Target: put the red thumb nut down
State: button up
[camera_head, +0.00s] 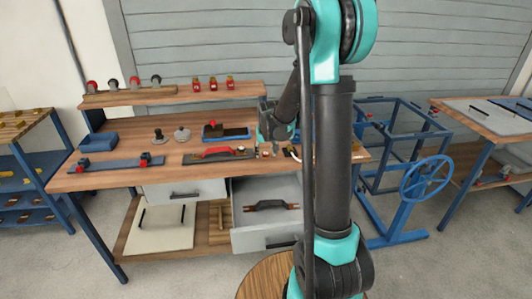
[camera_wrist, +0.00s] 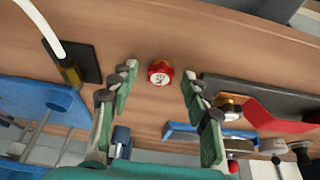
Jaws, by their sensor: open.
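The red thumb nut (camera_wrist: 161,73) rests on the wooden workbench top (camera_wrist: 205,40) in the wrist view, with a pale marked face towards the camera. My gripper (camera_wrist: 159,84) is open, with one green-padded finger on each side of the nut and a visible gap to both. In the head view my gripper (camera_head: 272,150) is low over the bench (camera_head: 115,180), right of the red-and-black tool. The nut is too small there to tell apart.
In the wrist view, a black block (camera_wrist: 88,62) with a brass fitting and white hose lies left, beside a blue tray (camera_wrist: 45,98). A red-and-black tool (camera_wrist: 270,110) lies right. In the head view, a drawer (camera_head: 265,220) stands open below the bench.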

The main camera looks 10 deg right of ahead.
jog(key=v, duration=1.2)
jog(key=s+d+f, duration=0.1)
jog(key=s+f, duration=0.2)
jog(key=s, duration=0.5)
jog(key=s+d+f, duration=0.2)
jog(key=s+f, duration=0.2)
jog(key=s, duration=0.5)
jog(key=s+d+f, duration=0.1)
jog(key=s+f, duration=0.3)
jog(key=s, duration=0.5)
jog(key=shift+d+f, duration=0.15)
jog(key=shift+f, duration=0.1)
